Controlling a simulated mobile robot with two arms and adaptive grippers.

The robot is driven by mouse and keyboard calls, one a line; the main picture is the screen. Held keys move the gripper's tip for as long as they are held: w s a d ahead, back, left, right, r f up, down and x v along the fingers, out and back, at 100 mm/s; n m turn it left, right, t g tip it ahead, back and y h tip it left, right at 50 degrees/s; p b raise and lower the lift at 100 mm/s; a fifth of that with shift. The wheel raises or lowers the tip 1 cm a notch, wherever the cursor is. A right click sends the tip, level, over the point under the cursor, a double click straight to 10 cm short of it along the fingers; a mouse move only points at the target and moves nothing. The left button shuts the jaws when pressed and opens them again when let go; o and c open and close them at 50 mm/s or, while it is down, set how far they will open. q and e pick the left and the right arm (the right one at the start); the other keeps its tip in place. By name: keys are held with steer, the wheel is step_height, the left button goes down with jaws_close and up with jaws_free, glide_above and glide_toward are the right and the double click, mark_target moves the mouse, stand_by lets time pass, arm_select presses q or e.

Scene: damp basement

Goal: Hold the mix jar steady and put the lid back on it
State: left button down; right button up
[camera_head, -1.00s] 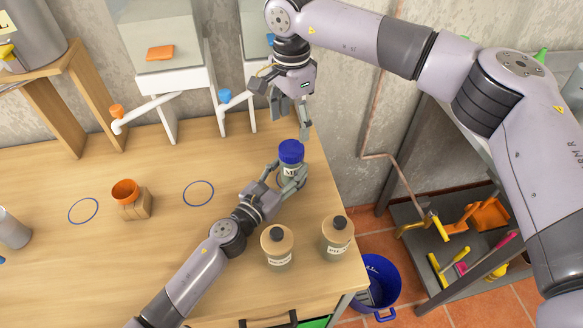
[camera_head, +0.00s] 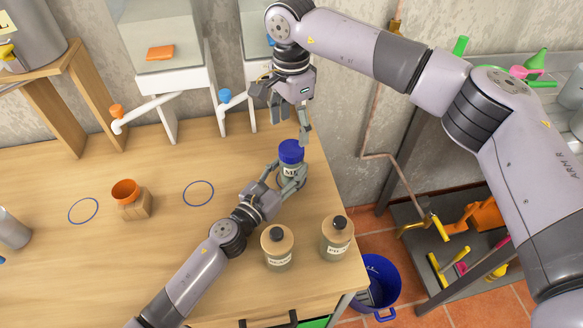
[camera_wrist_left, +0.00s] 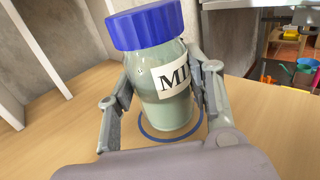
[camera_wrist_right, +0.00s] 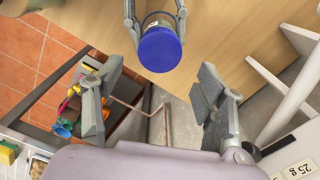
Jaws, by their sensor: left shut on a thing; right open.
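The mix jar (camera_wrist_left: 170,88) is a clear jar with grey-green contents and a label reading "MI". It stands upright on the table, inside a blue ring seen in the left wrist view. The blue lid (camera_head: 291,151) sits on top of the jar; it also shows in the left wrist view (camera_wrist_left: 150,28) and right wrist view (camera_wrist_right: 160,50). I cannot tell whether it is tightened. My left gripper (camera_head: 288,178) is shut around the jar's body. My right gripper (camera_head: 288,122) is open and empty, just above and behind the lid, apart from it.
Two beige-topped jars (camera_head: 277,247) (camera_head: 337,235) stand near the table's front right. An orange cup (camera_head: 125,190) on a wooden block and blue rings are at left. White dispenser stands (camera_head: 187,82) line the back. A blue bucket (camera_head: 378,285) is on the floor.

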mark_target(291, 148)
step_height(291, 148, down, 7)
steer(key=shift+r, duration=0.1)
stand_by(0.4)
steer(key=c, duration=1.2)
steer(key=m, duration=1.8)
steer(key=shift+m, duration=0.4)
steer(key=o, duration=1.3)
